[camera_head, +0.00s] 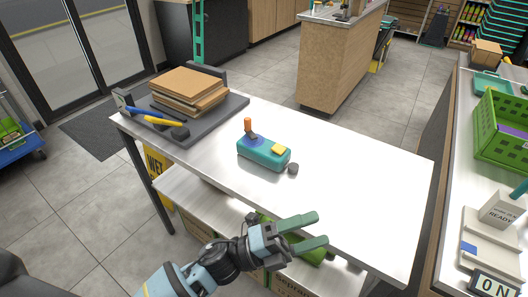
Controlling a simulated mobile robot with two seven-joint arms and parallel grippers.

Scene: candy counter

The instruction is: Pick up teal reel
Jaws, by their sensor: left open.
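A teal reel (262,153), block-shaped with an orange-tipped handle, a yellow patch and a grey knob at its right end, rests on the white table (340,160) near its middle. My left gripper (320,229) is open, with two green fingers pointing right. It is at the near edge of the table, below the teal reel in the picture and apart from it. Nothing shows between its fingers. My right gripper is not in view.
A dark grey board (225,112) with a stack of brown sheets (190,87) and a blue-yellow handled tool (155,117) occupies the table's far left. The table's right part is clear. A counter at right holds a green crate (488,140). Boxes sit on a lower shelf.

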